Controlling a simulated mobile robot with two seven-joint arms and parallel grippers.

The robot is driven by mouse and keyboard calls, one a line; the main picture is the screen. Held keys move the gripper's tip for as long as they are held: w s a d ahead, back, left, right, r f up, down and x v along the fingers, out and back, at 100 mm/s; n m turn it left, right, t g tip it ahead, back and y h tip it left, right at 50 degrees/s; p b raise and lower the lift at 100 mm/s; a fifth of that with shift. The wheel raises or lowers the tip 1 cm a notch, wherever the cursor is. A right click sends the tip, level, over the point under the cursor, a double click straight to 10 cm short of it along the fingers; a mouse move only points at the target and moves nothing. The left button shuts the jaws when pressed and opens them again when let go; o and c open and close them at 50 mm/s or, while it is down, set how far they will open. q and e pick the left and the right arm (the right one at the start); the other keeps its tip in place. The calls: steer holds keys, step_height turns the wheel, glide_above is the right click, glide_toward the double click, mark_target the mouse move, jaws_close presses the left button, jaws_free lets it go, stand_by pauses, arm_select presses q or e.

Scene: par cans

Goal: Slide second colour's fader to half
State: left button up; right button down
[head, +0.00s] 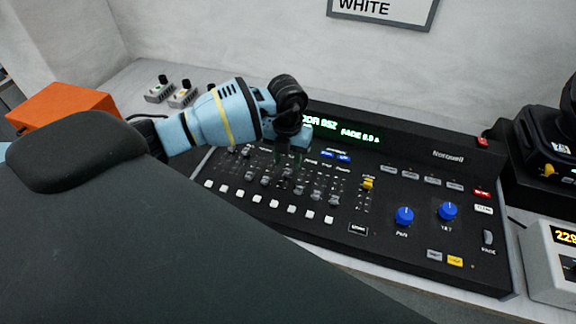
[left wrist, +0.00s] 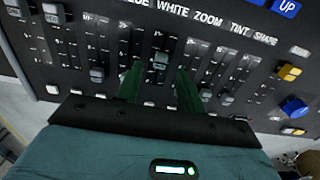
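The black fader console (head: 400,260) lies below my left gripper (head: 292,155), with a bank of grey fader knobs. In the left wrist view my left gripper's green fingers (left wrist: 160,85) point at the panel, spread apart. A grey fader knob (left wrist: 160,62) shows in the gap between them, in the column that lines up with the WHITE label (left wrist: 172,9). I see space on both sides of the knob; whether the fingers touch the panel I cannot tell. The label left of it is partly cut off, ending in "UE". My right gripper is out of view.
A lit green display (head: 352,133) runs along the console's back. Blue knobs (head: 404,216) stand at its right. A wall sign (head: 375,8) reads WHITE. An orange box (head: 65,105) is at the left. Neighbouring knobs (left wrist: 97,73) are near the fingers.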

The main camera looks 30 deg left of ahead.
mark_target(288, 171)
arm_select(q)
steer(key=shift+f, duration=1.7)
jaws_close()
